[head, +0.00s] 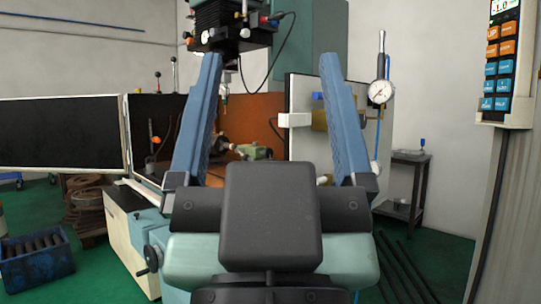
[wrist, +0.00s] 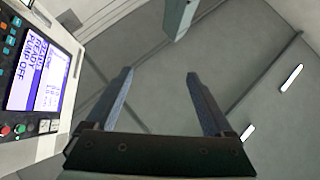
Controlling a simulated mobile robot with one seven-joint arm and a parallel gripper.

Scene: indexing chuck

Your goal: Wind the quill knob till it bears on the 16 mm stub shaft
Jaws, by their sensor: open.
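My gripper (head: 270,60) is raised close in front of the head camera, its two blue fingers wide apart with nothing between them. In the wrist view the open gripper (wrist: 159,73) points toward the ceiling. Beyond the fingers in the head view, a small green tailstock-like unit (head: 256,152) sits on the machine table, with a dark chuck-like part (head: 220,144) to its left. The quill knob and the 16 mm stub shaft are too small to make out, and I cannot tell whether they touch. My gripper is well apart from these parts.
A black machine head (head: 230,25) hangs above. An open guard door (head: 305,120) stands at right, near a dial gauge (head: 380,92) on a stand. A control panel (head: 500,60) is at far right; a screen (wrist: 40,75) shows in the wrist view. A blue crate (head: 38,265) is at lower left.

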